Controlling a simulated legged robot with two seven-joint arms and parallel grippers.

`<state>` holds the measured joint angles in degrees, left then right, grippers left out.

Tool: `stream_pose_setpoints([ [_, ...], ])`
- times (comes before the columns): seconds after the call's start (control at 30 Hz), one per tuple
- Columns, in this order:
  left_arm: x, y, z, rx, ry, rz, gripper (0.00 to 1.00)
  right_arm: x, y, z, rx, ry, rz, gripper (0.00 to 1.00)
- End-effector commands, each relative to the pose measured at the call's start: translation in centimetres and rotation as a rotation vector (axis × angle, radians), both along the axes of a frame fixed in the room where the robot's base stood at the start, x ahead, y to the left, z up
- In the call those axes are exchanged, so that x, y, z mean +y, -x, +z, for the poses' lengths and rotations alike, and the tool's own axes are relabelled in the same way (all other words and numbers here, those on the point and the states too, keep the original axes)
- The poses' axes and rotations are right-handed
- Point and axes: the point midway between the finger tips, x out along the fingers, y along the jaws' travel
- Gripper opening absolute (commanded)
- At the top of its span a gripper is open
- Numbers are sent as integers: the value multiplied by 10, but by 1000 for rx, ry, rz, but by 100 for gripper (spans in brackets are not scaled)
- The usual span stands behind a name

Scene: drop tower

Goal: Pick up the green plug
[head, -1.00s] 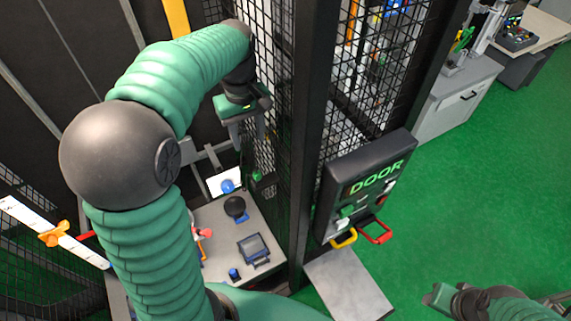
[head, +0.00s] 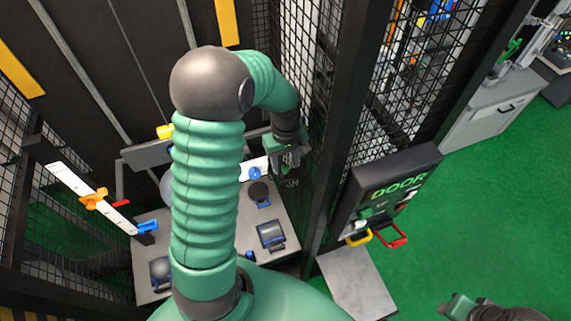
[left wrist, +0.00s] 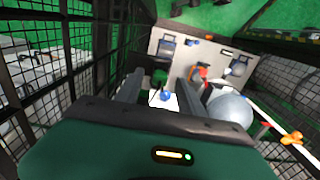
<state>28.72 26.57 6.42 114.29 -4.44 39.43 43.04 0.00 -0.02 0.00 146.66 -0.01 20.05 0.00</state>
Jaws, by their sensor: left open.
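A small green piece that looks like the green plug (left wrist: 160,76) shows in the left wrist view, between the fingers of my left gripper (left wrist: 156,84) and beyond them. I cannot tell how far apart they are. In the head view, my left gripper (head: 287,168) is open beside the mesh fence, above the back right of the bench, and hides the plug's place. It holds nothing that I can see. My right gripper (head: 456,307) shows only partly at the bottom right; its jaws are unclear.
Mesh fence (head: 325,110) and a dark post stand close on the right. The DOOR box (head: 390,190) has yellow and red handles.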

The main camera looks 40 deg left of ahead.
Motion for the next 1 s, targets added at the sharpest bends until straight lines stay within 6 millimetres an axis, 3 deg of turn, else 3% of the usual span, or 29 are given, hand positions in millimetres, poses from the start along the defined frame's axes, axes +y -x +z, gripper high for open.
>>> stream_pose_setpoints([
  [0.1, 0, 0, -13, 2, 0, 1, 45, 0, 0, 6, 0, 0, 0, 40],
  [0.3, 1, 0, -16, -2, -1, 1, 45, 0, 0, 5, 1, 0, 0, 40],
  [0.67, 1, 0, -15, -1, -2, 0, 0, 0, 0, 5, 1, 0, 0, 40],
  [1.0, 1, -1, -12, -3, -3, 0, 0, 0, 0, 2, 1, 0, 0, 40],
])
